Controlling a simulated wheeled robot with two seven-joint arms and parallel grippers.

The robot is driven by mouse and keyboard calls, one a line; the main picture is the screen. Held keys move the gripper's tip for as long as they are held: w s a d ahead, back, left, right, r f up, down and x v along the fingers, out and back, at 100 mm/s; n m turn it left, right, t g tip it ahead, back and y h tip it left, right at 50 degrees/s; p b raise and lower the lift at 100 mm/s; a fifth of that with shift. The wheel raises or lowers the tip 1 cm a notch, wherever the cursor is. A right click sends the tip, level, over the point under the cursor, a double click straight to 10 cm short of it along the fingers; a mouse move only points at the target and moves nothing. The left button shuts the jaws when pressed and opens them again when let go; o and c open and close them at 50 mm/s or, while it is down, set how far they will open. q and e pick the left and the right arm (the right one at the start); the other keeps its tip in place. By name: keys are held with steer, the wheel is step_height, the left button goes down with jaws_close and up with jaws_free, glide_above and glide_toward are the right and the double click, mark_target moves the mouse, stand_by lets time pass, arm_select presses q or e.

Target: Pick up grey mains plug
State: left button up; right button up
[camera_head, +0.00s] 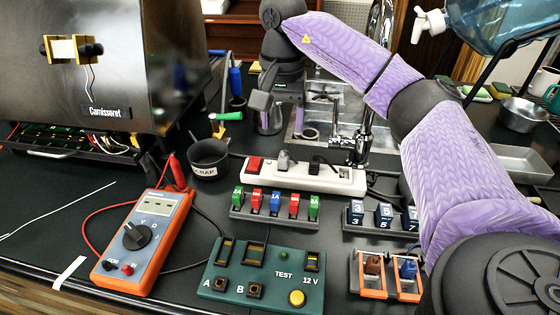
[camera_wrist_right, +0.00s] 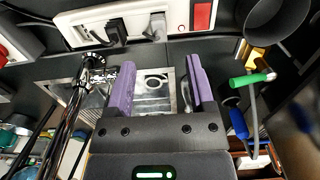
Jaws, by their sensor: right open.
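The grey mains plug (camera_head: 286,160) stands in the white power strip (camera_head: 340,179), near its left end, beside the red switch. In the right wrist view the grey plug (camera_wrist_right: 156,27) is at the top centre, beyond the fingertips. My right gripper (camera_wrist_right: 160,62) is open and empty, its two purple fingers apart, with a gap between them and the plug. In the head view my right arm reaches over from the right, and its wrist hangs behind the strip; the fingers are hard to make out there. My left gripper is not in view.
A black plug (camera_head: 318,162) sits right of the grey one in the strip. A dark scrap cup (camera_head: 209,158) stands to the left. A fuse rack (camera_head: 274,209) is in front. The sink (camera_head: 335,112) and tap (camera_head: 366,125) are behind. An orange multimeter (camera_head: 143,243) lies front left.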

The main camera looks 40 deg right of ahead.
mark_target(284, 155)
steer(key=f+b, duration=0.1)
steer(key=f, duration=0.2)
steer(key=f+b, duration=0.1)
steer(key=f, duration=0.1)
steer(key=f+b, duration=0.1)
steer(key=f, duration=0.2)
steer(key=shift+w+d+f, duration=0.1)
steer(key=shift+d+f, duration=0.2)
steer(key=shift+f, duration=0.35)
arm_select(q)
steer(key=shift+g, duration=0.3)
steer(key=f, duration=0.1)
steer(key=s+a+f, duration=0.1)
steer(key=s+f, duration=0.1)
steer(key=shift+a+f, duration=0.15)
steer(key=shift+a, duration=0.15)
arm_select(e)
steer(key=shift+r, duration=0.1)
steer(key=shift+c, duration=0.7)
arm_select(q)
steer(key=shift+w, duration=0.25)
arm_select(e)
jaws_close()
